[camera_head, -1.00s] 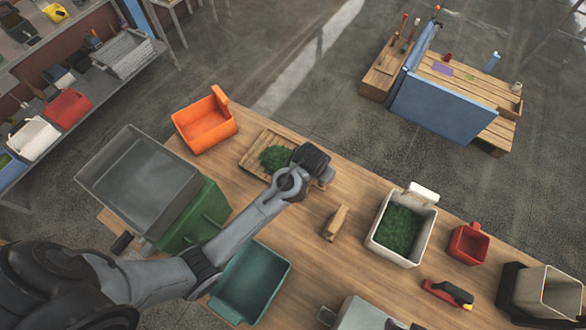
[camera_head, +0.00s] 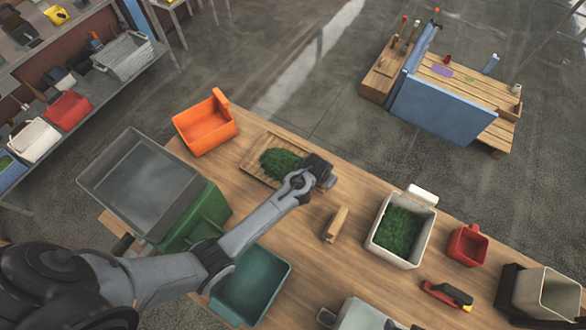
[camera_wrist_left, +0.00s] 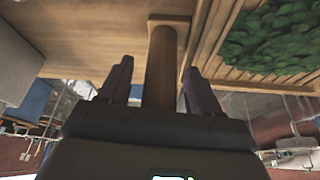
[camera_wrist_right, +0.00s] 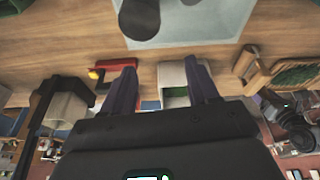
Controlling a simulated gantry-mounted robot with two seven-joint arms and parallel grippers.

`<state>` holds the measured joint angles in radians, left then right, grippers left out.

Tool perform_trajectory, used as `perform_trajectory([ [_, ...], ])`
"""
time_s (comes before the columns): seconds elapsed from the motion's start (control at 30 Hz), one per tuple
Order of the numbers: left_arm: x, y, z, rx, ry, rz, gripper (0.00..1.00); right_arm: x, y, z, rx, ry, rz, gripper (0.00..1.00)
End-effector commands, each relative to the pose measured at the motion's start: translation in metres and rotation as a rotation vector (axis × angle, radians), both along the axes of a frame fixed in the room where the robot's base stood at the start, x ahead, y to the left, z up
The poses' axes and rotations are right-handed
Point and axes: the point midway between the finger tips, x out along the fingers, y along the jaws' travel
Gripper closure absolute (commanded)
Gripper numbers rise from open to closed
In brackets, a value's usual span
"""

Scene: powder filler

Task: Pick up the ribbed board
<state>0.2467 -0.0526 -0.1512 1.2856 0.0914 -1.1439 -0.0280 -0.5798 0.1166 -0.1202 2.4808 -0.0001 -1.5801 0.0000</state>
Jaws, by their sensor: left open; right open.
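The ribbed board (camera_head: 252,174), a slatted wooden board with a raised rim, lies on the table and bears a heap of green granules (camera_head: 281,162). It fills the upper right of the left wrist view (camera_wrist_left: 207,42). My left gripper (camera_head: 325,177) is at the board's right end in the head view. In the left wrist view its open fingers (camera_wrist_left: 157,70) stand either side of a round wooden handle (camera_wrist_left: 161,55) beside the board's rim; contact cannot be told. My right gripper (camera_wrist_right: 160,72) is open and empty, seen only in its wrist view.
An orange scoop bin (camera_head: 205,125) stands behind the board. A small wooden block (camera_head: 336,224) and a white bin of green granules (camera_head: 377,237) are to the right. A green bin with a grey hopper (camera_head: 140,180) and a teal tray (camera_head: 272,262) are nearer my left arm.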

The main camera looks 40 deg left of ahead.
Motion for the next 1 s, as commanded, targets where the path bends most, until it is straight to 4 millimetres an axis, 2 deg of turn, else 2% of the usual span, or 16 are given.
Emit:
perform_trajectory([
  [0.33, 0.0021, -0.0003, -0.0046, 0.0, 0.0, 0.0, 0.37, -0.0002, -0.002, -0.0005, -0.008, 0.001, 0.006, 0.41],
  [0.73, 0.0018, -0.0004, -0.0045, 0.0, 0.0, 0.0, 0.98, -0.0003, -0.0013, -0.0007, -0.006, 0.001, 0.003, 0.41],
  [1.0, 0.0024, -0.0003, -0.0038, 0.0, -0.002, -0.001, 1.0, -0.0003, 0.0, -0.0005, 0.001, 0.001, -0.001, 0.41],
])
